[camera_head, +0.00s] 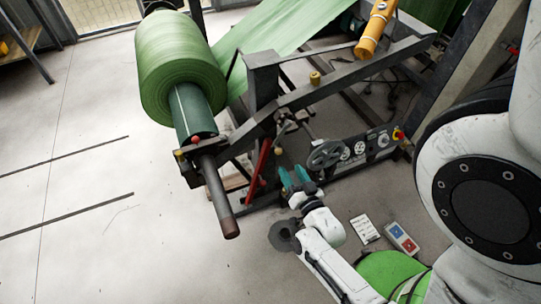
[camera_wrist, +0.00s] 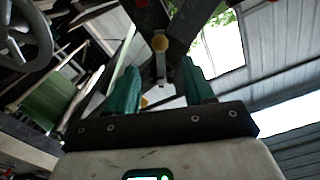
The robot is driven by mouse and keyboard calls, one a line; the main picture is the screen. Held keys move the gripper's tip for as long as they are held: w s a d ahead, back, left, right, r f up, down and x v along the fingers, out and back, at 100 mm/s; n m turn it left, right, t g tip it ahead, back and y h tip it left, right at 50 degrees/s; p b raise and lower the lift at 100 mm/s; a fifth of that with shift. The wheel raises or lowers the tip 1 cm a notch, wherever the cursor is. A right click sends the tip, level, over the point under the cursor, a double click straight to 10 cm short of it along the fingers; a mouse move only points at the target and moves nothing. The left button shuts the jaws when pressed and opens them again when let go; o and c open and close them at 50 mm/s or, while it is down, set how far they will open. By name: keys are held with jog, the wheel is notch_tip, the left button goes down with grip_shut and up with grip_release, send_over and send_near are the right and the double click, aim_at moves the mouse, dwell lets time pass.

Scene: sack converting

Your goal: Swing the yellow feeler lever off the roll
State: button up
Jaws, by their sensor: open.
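A large green roll (camera_head: 175,72) sits on a shaft at the upper left of the frame in the head view. I cannot surely pick out the yellow feeler lever. A small yellow knob (camera_head: 315,77) stands on the dark frame right of the roll. In the wrist view, a yellow knob (camera_wrist: 159,43) shows beyond my fingertips, by dark metal bars. My gripper (camera_head: 294,175), with teal fingers, is low in front of the frame, right of the red bar. Its fingers (camera_wrist: 160,66) are apart with nothing held between them.
The dark unwind frame (camera_head: 262,85) carries a handwheel (camera_head: 325,155) and a control panel (camera_head: 370,146). The shaft end (camera_head: 222,205) juts toward me, left of my gripper. A yellow cylinder (camera_head: 376,30) is at upper right. The floor at left is clear.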

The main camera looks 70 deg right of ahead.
aim_at(281, 153)
jog(key=b+x, duration=0.1)
jog(key=x, duration=0.9)
grip_shut()
dwell(0.5)
